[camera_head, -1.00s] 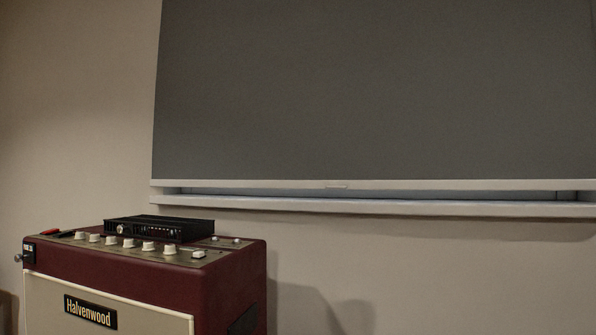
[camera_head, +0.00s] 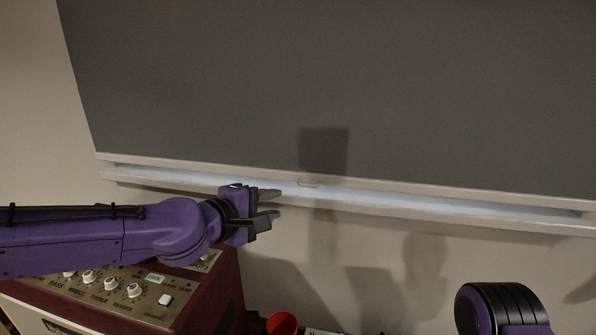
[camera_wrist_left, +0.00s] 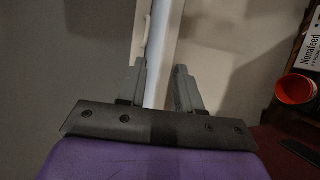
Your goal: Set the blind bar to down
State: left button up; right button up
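The grey blind (camera_head: 330,90) hangs over the window, with its pale blind bar (camera_head: 400,190) along the bottom edge. A small pull tab (camera_head: 309,184) sits at the bar's middle. A narrow bright gap shows between the bar and the sill (camera_head: 450,217). My left gripper (camera_head: 273,204) is open and empty, pointing right, left of the tab and in front of the gap in the head view. In the left wrist view its two fingers (camera_wrist_left: 162,85) stand apart, with the pale strip of bar and sill beyond them. My right gripper is out of view.
The dark red amplifier (camera_head: 225,285) with white knobs stands below my left arm. A red cup (camera_head: 282,323) is at the bottom edge; it also shows in the left wrist view (camera_wrist_left: 295,89). Wall space right of the amplifier is clear.

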aim_at(304, 186)
pick_arm(q)
jog(key=shift+h, duration=0.3)
jog(key=w+d, duration=0.1)
jog(key=w, duration=0.1)
jog(key=w+d, duration=0.2)
jog(key=w+d+p, duration=0.1)
jog(key=w+d, duration=0.1)
jog(key=w, duration=0.1)
jog(key=shift+d, duration=0.1)
jog(key=shift+w+d+f, duration=0.1)
jog(key=shift+w+d, duration=0.25)
grip_shut()
dwell(0.7)
